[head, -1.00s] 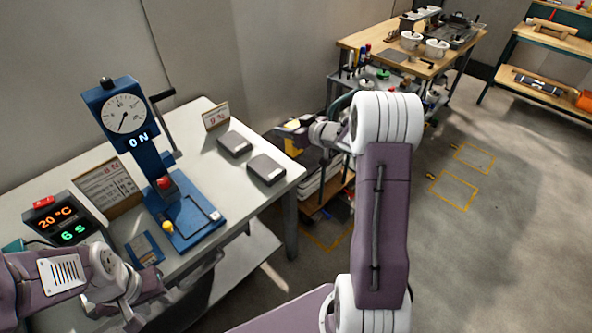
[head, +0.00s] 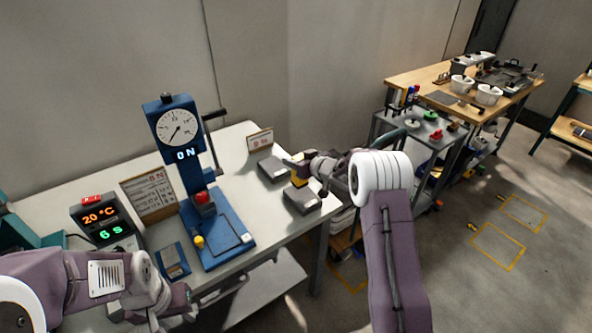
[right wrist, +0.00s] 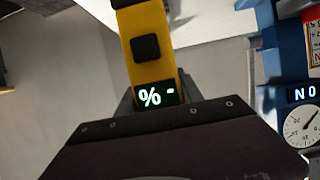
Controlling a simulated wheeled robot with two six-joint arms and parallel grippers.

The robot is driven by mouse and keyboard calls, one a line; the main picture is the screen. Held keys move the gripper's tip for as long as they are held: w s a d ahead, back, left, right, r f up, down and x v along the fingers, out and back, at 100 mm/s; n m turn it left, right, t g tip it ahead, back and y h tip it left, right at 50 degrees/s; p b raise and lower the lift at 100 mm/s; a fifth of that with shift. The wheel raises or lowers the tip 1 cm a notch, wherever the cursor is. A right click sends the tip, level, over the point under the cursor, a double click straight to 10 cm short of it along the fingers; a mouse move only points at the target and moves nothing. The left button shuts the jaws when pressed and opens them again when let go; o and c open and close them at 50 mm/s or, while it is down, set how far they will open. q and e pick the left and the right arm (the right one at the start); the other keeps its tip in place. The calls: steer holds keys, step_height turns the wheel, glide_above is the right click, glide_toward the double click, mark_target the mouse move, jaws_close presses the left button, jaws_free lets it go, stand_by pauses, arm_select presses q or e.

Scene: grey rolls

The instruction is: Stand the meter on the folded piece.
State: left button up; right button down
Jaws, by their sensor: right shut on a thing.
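The meter is a yellow handheld device with a dark button and a lit "% -" display, seen close in the right wrist view (right wrist: 150,50). My right gripper (head: 299,165) is shut on the meter (head: 299,181), at the table's right end. Two dark grey flat pieces lie there: a far one (head: 272,169) and a near one (head: 303,202). The meter overlaps the near piece's back edge in the head view; whether they touch I cannot tell. Which is the folded piece is unclear. My left gripper (head: 172,303) is at the table's front left, its jaws unclear.
A blue press with a dial (head: 180,128) stands mid-table, left of the grey pieces. A small sign (head: 260,140) stands behind them. A display box (head: 102,222), a printed board (head: 150,195) and a blue card (head: 172,261) are further left. A grey cart (head: 425,145) stands beyond the table.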

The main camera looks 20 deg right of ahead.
step_height(320, 180, down, 4)
steer(key=shift+r+b, duration=0.1)
steer(key=shift+b, duration=0.3)
steer(key=c, duration=0.8)
jaws_free()
steer(key=shift+f, duration=0.2)
steer(key=shift+o, duration=0.2)
steer(key=shift+r, duration=0.1)
